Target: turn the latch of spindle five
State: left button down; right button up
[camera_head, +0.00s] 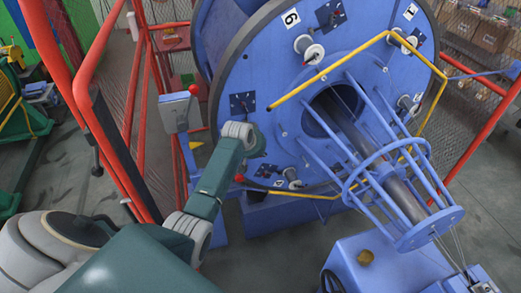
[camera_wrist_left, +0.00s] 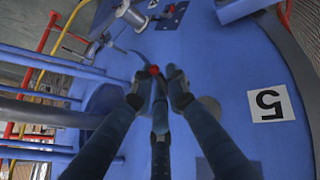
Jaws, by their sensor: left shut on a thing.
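The large blue disc (camera_head: 262,75) carries numbered spindles. The number 5 label (camera_wrist_left: 268,105) is to the right of my fingers in the left wrist view. My left gripper (camera_wrist_left: 154,82) is shut on the latch of spindle five, whose red end (camera_wrist_left: 153,70) shows between the fingertips. The rest of the latch is hidden by the fingers. In the head view my left wrist covers that part of the disc, and a red knob (camera_head: 240,178) shows just below it. My right gripper is in neither view.
A yellow bent tube (camera_head: 325,73) and blue rods (camera_head: 372,125) stand out in front of the disc. Small spools (camera_head: 303,46) sit around its face. Red guard rails (camera_head: 108,130) and a grey control box (camera_head: 180,111) stand at the left.

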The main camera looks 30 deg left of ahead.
pick_arm(q)
jog(key=shift+a+r+n+g+h+b, duration=0.15)
jog(key=shift+r+n+g+h+b, duration=0.2)
jog(key=shift+g+h, duration=0.5)
jog(key=shift+s+r+n+g+h+b, duration=0.1)
jog(key=shift+r+n+g+h+b, duration=0.05)
jog(key=shift+g+h+b, duration=0.5)
jog(key=shift+r+n+g+h+b, duration=0.15)
jog(key=shift+g+h+b, duration=0.3)
jog(key=shift+b, duration=0.3)
jog(key=c, duration=1.8)
grip_release()
jog(key=shift+r, duration=0.15)
jog(key=v, duration=1.1)
jog(key=shift+s+a+r, duration=0.15)
jog(key=shift+a+r, duration=0.1)
jog(key=shift+a, duration=0.05)
jog(key=shift+f, duration=0.1)
